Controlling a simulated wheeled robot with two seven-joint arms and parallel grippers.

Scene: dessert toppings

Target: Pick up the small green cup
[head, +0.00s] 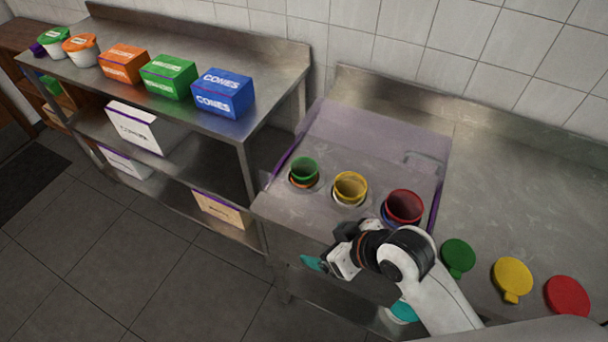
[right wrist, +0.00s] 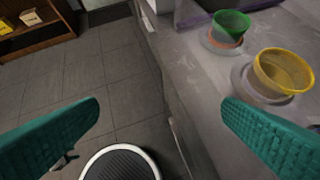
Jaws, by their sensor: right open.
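The small green cup (head: 304,168) stands upright in the leftmost round hole of the metal counter, with an orange rim showing under it. It also shows at the top of the right wrist view (right wrist: 232,24). A yellow cup (head: 350,186) and a red cup (head: 404,206) sit in the holes to its right. My right gripper (head: 322,262) is in front of the counter's front edge, apart from the green cup. In the right wrist view its teal fingers (right wrist: 155,135) are spread wide with nothing between them. My left gripper is not in view.
Green (head: 458,257), yellow (head: 513,277) and red (head: 567,296) lids lie on the counter at the right. A steel shelf (head: 220,128) at the left holds a blue CONES box (head: 223,94) and other boxes and tubs. A clear purple-edged guard (head: 375,135) stands behind the cups.

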